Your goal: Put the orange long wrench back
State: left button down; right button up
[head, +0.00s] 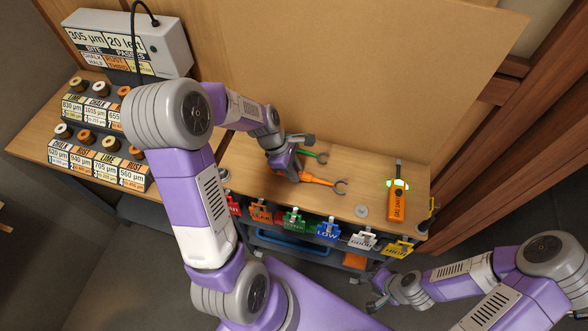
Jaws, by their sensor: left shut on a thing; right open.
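The orange long wrench (318,181) shows over the wooden worktop, its grey open jaw pointing right. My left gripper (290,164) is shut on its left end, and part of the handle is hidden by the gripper. I cannot tell whether the wrench touches the worktop. A green wrench (312,155) lies just behind it, close to the gripper, its left part hidden. My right gripper (376,296) is open and empty, low at the front right, below the worktop's front edge.
An orange handheld meter (397,203) and a grey disc (361,211) are on the worktop (375,180). Several coloured tags (293,221) hang along its front edge. A rack of labelled spools (97,165) and a grey box (130,40) stand left. A tan panel rises behind.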

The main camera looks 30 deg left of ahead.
pick_arm(q)
jog(key=shift+f+b, duration=0.4)
jog(key=shift+f, duration=0.4)
jog(key=c, duration=0.8)
grip_release()
jog(key=shift+c, duration=0.2)
jog(key=p+v, duration=0.1)
jog(key=v, duration=0.6)
jog(key=shift+a+r+p, duration=0.15)
jog(key=shift+r+p, duration=0.1)
jog(key=shift+p, duration=0.15)
